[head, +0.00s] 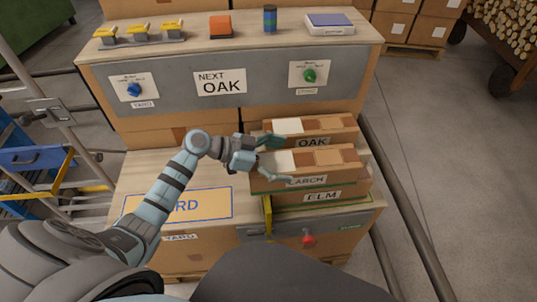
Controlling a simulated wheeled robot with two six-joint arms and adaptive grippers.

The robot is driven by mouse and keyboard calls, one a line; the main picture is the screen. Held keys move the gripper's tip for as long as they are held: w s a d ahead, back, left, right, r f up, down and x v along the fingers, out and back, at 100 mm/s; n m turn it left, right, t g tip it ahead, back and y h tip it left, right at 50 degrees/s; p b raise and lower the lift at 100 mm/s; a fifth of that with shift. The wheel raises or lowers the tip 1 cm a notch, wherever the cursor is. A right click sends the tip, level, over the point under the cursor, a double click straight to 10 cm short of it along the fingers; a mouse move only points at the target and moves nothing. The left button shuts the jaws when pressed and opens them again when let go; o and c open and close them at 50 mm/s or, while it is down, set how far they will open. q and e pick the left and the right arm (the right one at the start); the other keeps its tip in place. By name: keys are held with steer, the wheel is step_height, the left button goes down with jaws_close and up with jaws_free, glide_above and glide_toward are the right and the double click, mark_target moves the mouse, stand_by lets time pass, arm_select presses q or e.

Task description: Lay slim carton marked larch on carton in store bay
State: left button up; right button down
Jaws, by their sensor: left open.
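The slim carton marked larch (345,172) lies flat on the carton marked elm (345,192) in the store bay, whose green outline (368,197) shows at the right of the lower bench. The larch carton has a brown top with pale and darker patches. A carton marked oak (345,139) stands just behind it. My left gripper (279,158) is open at the left end of the larch carton, one finger towards its far side and one over its front face. I cannot tell whether the fingers touch it. My right gripper is not in view.
The yard bay (215,205), outlined blue, is bare left of a yellow divider (268,215). A grey panel behind carries a "NEXT OAK" sign (220,82), a blue knob (134,90) and a green knob (309,75). A red knob (308,240) is on the bench front.

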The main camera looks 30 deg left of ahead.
arm_select(q)
steer(key=p+v, duration=0.2)
steer(key=v, duration=0.9)
steer(key=shift+s+a+r+p, duration=0.15)
steer(key=shift+r+p, duration=0.05)
steer(key=shift+p, duration=0.2)
steer(key=shift+f, duration=0.1)
